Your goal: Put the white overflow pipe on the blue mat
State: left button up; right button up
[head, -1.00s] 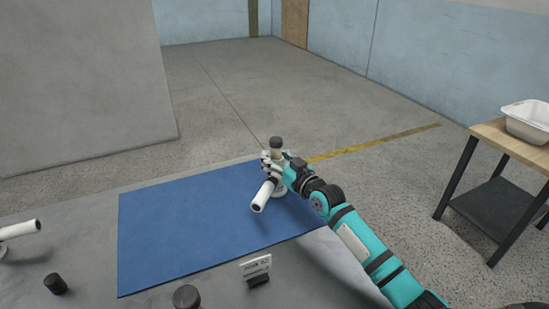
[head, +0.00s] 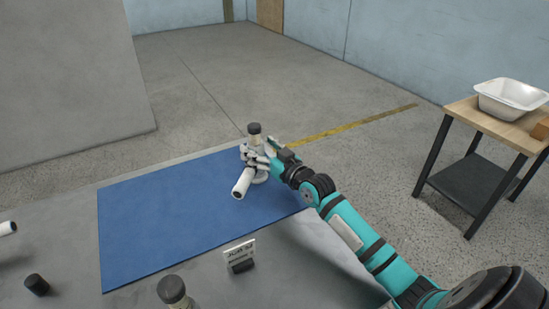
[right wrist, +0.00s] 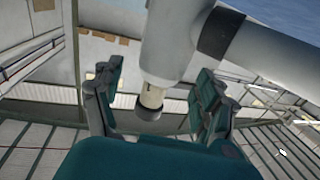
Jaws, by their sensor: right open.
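The white overflow pipe (head: 243,182) stands upright on the blue mat (head: 165,220), near its far right corner. It has a dark cap on top and a side branch pointing toward me with a dark end. My right gripper (head: 259,156) is at the pipe's upright part, reaching in from the right. In the right wrist view the pipe (right wrist: 178,42) lies between the spread fingers of the open gripper (right wrist: 162,85). My left gripper is not in view.
Another white pipe end (head: 8,228) shows at the left edge. A black cap (head: 37,285), a dark-topped piece (head: 172,290) and a small sign (head: 240,255) stand before the mat. A wooden side table (head: 490,122) with a white basin (head: 512,97) is right. Most of the mat is clear.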

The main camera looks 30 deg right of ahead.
jog(key=s+d, duration=0.1)
jog(key=s, duration=0.7)
jog(key=shift+s, duration=0.4)
jog(key=shift+d, duration=0.1)
